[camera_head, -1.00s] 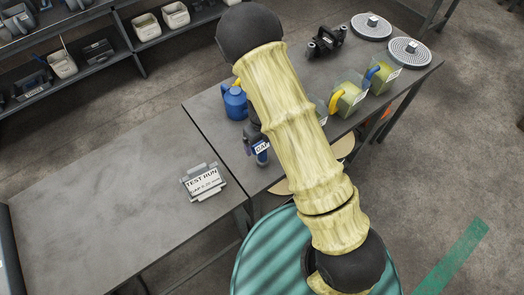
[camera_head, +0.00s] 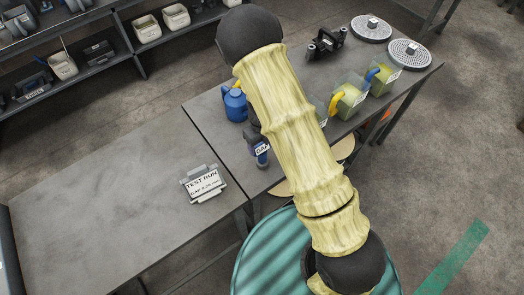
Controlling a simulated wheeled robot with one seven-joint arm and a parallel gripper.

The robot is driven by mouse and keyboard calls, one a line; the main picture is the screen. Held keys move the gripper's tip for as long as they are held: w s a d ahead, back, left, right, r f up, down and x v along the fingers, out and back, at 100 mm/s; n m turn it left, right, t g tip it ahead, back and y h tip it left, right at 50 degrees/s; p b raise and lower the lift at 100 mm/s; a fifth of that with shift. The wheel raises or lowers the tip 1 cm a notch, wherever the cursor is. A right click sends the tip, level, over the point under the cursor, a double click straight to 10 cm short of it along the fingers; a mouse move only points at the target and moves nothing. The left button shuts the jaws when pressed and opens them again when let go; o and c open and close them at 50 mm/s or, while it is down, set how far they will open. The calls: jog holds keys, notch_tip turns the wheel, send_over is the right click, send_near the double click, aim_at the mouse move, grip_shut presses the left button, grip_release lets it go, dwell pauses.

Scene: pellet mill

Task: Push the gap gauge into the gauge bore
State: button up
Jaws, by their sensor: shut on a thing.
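Part of the gauge and gripper is hidden by my arm. I cannot make out the gauge bore or tell whether the gauge touches anything below it.
A "TEST RUN" sign (camera_head: 204,182) stands on the mostly bare left table (camera_head: 110,205). A blue can (camera_head: 235,103) is close to the gripper. Clear bins (camera_head: 348,97), a dark fixture (camera_head: 326,42) and perforated discs (camera_head: 409,53) occupy the right bench (camera_head: 432,63).

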jog(key=shift+r+p, duration=2.75)
jog(key=shift+r, duration=0.1)
jog(key=shift+f, duration=0.1)
